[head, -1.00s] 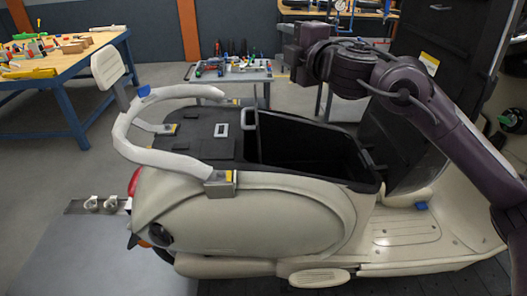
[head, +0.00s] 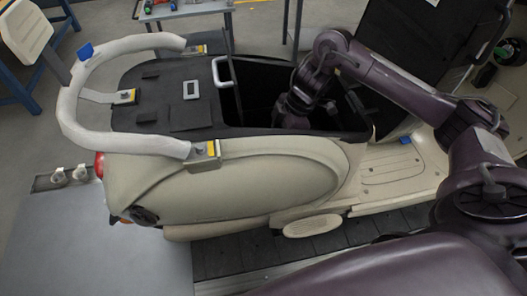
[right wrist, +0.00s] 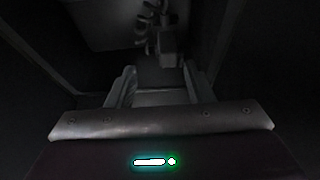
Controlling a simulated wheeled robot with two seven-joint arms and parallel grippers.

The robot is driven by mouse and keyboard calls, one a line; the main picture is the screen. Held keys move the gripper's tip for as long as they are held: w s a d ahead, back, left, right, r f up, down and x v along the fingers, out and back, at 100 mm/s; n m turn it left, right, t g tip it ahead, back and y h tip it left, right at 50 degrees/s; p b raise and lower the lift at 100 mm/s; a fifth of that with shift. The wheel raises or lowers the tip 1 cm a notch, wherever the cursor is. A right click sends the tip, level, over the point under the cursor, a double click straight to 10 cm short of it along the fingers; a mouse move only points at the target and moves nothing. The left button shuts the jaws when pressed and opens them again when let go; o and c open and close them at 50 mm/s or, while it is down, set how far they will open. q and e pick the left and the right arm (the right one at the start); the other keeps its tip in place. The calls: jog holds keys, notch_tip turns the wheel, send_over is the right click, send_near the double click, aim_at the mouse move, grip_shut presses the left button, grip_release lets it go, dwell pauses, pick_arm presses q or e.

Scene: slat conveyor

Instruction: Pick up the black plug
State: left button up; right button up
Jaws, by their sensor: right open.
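My right arm reaches down into the open black compartment (head: 262,90) of the cream scooter. In the head view its gripper is hidden by the compartment wall. In the right wrist view the right gripper (right wrist: 158,68) is open, its two fingers apart. Just beyond the fingertips is a small dark block (right wrist: 170,44) with coiled or ribbed shapes beside it. It may be the black plug, but the picture is too dim to be sure. Nothing shows clearly held between the fingers. My left gripper is not in view.
The scooter (head: 240,190) has a pale curved grab rail (head: 70,105) at the left. A white handle (head: 221,72) stands at the compartment's left edge. Dark walls close around the gripper in the wrist view. A grey platform (head: 110,240) lies at the lower left.

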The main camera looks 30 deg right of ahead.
jog(key=f, duration=0.1)
jog(key=a+f, duration=0.1)
jog(key=shift+s+f, duration=0.3)
jog(key=shift+s, duration=0.05)
jog(key=shift+p+x, duration=0.65)
jog(key=shift+x, duration=1.5)
jog(key=shift+a+f, duration=0.1)
jog(key=shift+a, duration=0.05)
jog(key=c, duration=0.8)
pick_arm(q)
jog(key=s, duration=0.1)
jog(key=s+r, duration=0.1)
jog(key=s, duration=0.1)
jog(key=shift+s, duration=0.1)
pick_arm(e)
jog(key=shift+c, duration=0.2)
